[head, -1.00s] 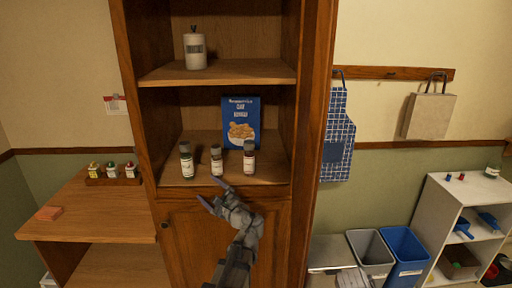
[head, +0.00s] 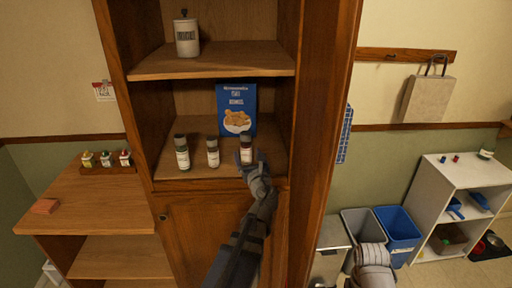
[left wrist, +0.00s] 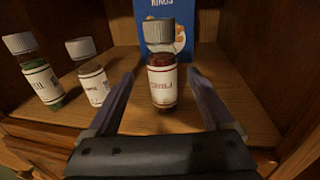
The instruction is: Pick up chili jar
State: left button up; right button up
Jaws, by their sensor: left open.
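The chili jar (head: 246,150) is the rightmost of three jars on the lower cabinet shelf. It stands upright with a pale cap, red contents and a white label reading CHILI in the left wrist view (left wrist: 162,86). My left gripper (head: 245,161) is open at the shelf's front edge, right before this jar. In the left wrist view its fingers show to the left and right of the jar, with gaps on both sides. The gripper partly hides the jar's lower part in the head view. My right gripper is not in view.
Two similar jars stand to the left: a middle one (head: 213,152) and a green one (head: 182,153). A blue box (head: 236,108) stands behind. The cabinet's right side wall (head: 273,115) is close to the chili jar. A canister (head: 187,36) is on the shelf above.

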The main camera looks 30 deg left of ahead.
pick_arm(q)
jog(key=shift+w+r, duration=0.15)
jog(key=shift+x, duration=3.9)
jog(key=shift+r, duration=0.15)
jog(key=shift+d, duration=0.1)
jog(key=shift+c, duration=0.2)
grip_shut()
